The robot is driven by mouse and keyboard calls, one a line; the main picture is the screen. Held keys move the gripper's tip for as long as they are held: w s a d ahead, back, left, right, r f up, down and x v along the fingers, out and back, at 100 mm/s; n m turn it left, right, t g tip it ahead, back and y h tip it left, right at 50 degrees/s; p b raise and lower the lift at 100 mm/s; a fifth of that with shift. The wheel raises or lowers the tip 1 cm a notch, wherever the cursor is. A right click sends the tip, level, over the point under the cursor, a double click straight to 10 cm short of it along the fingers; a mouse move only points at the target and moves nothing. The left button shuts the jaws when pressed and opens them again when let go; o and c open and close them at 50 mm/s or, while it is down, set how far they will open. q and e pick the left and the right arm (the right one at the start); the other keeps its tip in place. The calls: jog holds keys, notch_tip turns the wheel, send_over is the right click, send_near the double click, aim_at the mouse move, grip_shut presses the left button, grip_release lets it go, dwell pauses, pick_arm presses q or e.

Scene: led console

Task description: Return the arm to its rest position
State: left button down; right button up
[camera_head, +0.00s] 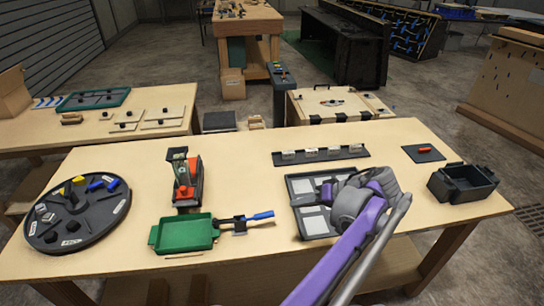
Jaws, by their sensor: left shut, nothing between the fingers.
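My left arm, purple and grey, reaches in from the bottom of the head view and ends over the dark console panel (296,188). My left gripper (328,192) is dark and hard to make out against the panel. It is shut and empty, and it points left over the panel's right part. The panel has pale square pads (312,220), and my arm hides its right side. I cannot tell whether the gripper touches the panel. My right gripper is not in view.
A round dark tray (75,243) with coloured pieces is at the left. A black rail (320,157) is behind the panel. A dark bin (463,184) stands right.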

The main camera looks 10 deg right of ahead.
pick_arm(q)
jog(key=s+a+f+g+h, duration=0.1)
jog(key=s+a+h, duration=0.1)
jog(key=a, duration=0.8)
jog(key=s+a+f+g+h, duration=0.1)
jog(key=s+a+g, duration=0.15)
jog(key=a, duration=0.85)
jog(key=s+a+f+t+h, duration=0.1)
jog(key=s+a+f, duration=0.2)
jog(key=s, duration=0.3)
jog(key=s+a+f+h, duration=0.2)
jog(key=s+a+f, duration=0.1)
jog(key=s+a, duration=0.2)
jog(key=s+a+f+n+t+h, duration=0.1)
jog(key=s+a+f, duration=0.2)
jog(key=s, duration=0.4)
jog(key=shift+s+a+f+t+h+p, duration=0.2)
jog(key=shift+a+t+h+p, duration=0.2)
jog(key=shift+a, duration=0.3)
